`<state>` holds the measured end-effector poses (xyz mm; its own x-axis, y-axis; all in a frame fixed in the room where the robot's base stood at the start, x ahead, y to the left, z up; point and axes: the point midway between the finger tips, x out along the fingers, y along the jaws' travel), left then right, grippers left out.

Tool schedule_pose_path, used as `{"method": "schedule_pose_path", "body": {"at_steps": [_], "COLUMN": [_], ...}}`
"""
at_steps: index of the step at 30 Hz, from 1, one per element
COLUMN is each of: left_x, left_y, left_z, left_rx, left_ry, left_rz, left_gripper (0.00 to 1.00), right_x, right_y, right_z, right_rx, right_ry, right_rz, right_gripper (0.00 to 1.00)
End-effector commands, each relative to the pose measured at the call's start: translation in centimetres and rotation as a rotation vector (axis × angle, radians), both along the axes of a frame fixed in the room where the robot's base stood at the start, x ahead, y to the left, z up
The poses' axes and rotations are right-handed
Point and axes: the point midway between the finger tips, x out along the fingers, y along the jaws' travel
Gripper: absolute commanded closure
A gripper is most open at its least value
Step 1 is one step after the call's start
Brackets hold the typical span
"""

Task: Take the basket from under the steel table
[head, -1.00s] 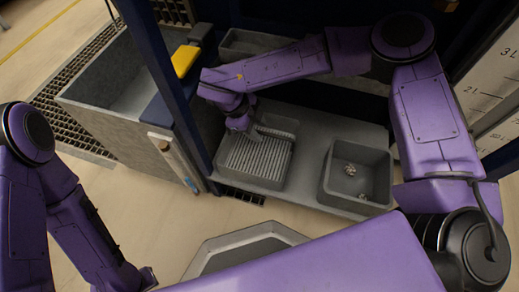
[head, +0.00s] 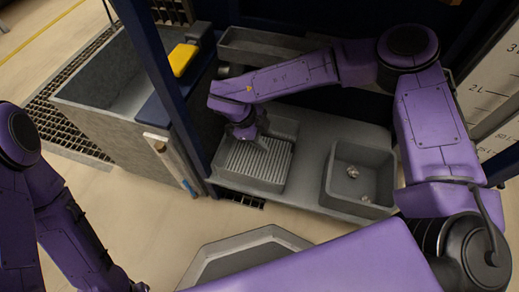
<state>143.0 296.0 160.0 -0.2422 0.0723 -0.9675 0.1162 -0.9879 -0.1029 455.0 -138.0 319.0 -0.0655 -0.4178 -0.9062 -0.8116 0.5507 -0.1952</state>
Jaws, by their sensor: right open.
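A grey basket with a ribbed floor (head: 257,162) sits at the left of the grey lower shelf (head: 308,170), inside the dark-framed bench. A second grey bin (head: 342,194) with a few small metallic pieces in it stands at the right of that shelf. My right gripper (head: 261,141) is open, pointing down at the ribbed basket near its back-left part. Whether its fingers touch the basket's wall I cannot tell. My left arm hangs at the lower left, and its gripper is outside the picture.
A dark blue post (head: 163,85) stands just left of the basket. A grey trough (head: 85,115) and a yellow object (head: 183,59) are further left. A long grey tray (head: 265,45) lies behind my right forearm. A white marked panel (head: 490,85) is at the right.

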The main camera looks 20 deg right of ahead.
Motion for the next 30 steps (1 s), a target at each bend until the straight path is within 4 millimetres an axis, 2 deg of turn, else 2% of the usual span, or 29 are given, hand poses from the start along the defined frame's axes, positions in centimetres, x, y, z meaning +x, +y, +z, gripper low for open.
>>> {"method": "schedule_pose_path", "body": {"at_steps": [16,18,20,30], "left_x": [0.0,0.0,0.0,0.01], "left_y": [0.0,0.0,0.0,0.0], "left_z": [0.44,0.44,0.45,0.31], "left_rx": [0.0,0.0,0.0,0.0], "left_ry": [0.0,0.0,0.0,0.0], "left_rz": [0.0,0.0,0.0,0.0], "left_gripper": [0.6,0.6,0.6,0.6], "right_x": [-0.01,-0.01,-0.01,0.01], "right_y": [0.01,0.01,0.01,0.03], "right_z": [-0.28,-0.28,-0.28,-0.25], "right_rx": [0.0,0.0,0.0,0.001], "right_ry": [0.0,0.0,0.0,-0.001], "right_rz": [0.001,0.001,0.001,0.0], "right_gripper": [0.58,0.81,1.0,1.0]}}
